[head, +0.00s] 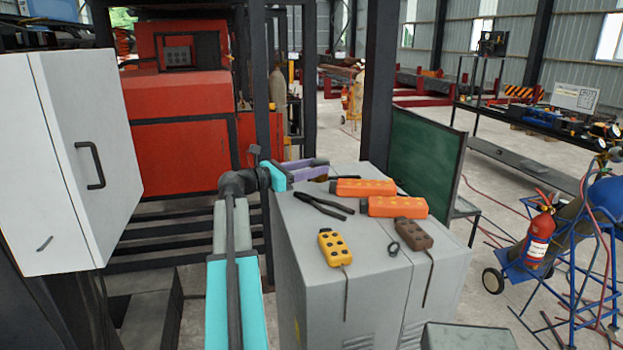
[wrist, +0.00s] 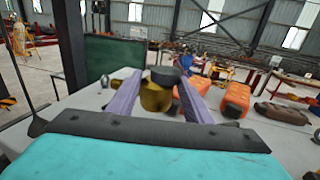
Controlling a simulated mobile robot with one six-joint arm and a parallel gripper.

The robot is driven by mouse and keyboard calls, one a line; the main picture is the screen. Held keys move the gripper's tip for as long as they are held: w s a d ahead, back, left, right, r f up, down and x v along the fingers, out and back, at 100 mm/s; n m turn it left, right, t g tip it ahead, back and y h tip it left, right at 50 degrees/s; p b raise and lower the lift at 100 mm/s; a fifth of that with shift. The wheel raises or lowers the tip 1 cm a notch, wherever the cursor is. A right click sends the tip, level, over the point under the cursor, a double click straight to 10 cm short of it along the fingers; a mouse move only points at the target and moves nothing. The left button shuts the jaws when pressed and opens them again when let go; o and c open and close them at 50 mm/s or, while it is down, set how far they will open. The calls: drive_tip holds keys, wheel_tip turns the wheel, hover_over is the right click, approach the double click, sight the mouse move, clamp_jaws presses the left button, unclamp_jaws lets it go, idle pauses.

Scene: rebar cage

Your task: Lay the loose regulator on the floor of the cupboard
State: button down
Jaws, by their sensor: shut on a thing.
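My gripper (head: 305,168) is over the back left of a grey cabinet top, its two purple fingers pointing right. In the wrist view, the fingers (wrist: 157,92) are shut on the regulator (wrist: 157,98), a brassy body with a dark round cap. The regulator is mostly hidden in the head view. A white cupboard (head: 90,160) with a black bar handle stands at the left, well apart from my gripper. Its inside and floor are not visible, and I cannot tell whether its door is fully shut.
On the grey cabinet (head: 300,235) lie pliers (head: 322,204), a yellow pendant (head: 334,247), two orange pendants (head: 397,206), a brown pendant (head: 413,234) and a small ring (head: 393,249). A dark post (head: 378,80) and green board (head: 425,165) stand behind. A red machine (head: 180,120) is behind the arm.

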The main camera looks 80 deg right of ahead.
drive_tip(key=shift+r, duration=0.1)
drive_tip(key=shift+f+p, duration=0.6)
drive_tip(key=shift+f, duration=1.25)
drive_tip(key=c, duration=0.9)
unclamp_jaws()
drive_tip(key=shift+a+f, duration=0.1)
drive_tip(key=b+v, duration=0.3)
drive_tip(key=v, duration=0.9)
drive_tip(key=shift+b, duration=0.35)
